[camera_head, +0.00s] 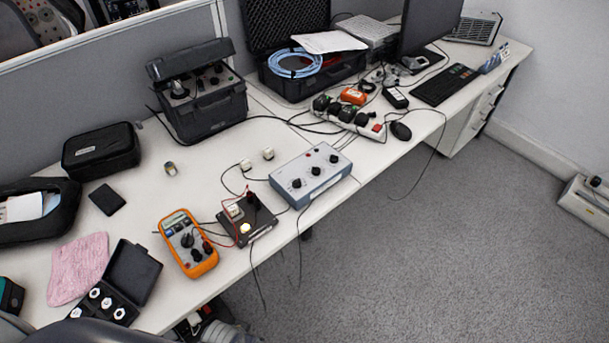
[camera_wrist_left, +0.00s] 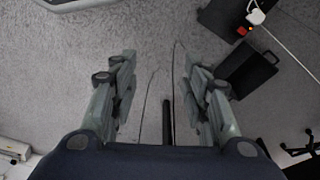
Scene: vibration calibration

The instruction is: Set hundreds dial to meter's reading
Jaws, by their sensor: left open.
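An orange multimeter (camera_head: 187,243) lies near the front edge of the desk, its small display (camera_head: 174,219) towards the back; I cannot read its value. A blue-grey box with several black dials (camera_head: 322,185) stands to its right at the front edge. Its dial labels and settings are too small to read, so I cannot tell which dial is the hundreds one. In the left wrist view my left gripper (camera_wrist_left: 155,62) is open and empty, with grey carpet beyond its fingers. I do not see its fingers in the head view. My right gripper is in neither view.
A small black board with wires (camera_head: 262,223) sits between the meter and the box. Cables hang over the front edge there. A power strip (camera_head: 350,121) and a mouse (camera_head: 401,131) lie further right. An open black case of white parts (camera_head: 135,272) and a pink cloth (camera_head: 78,268) lie left.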

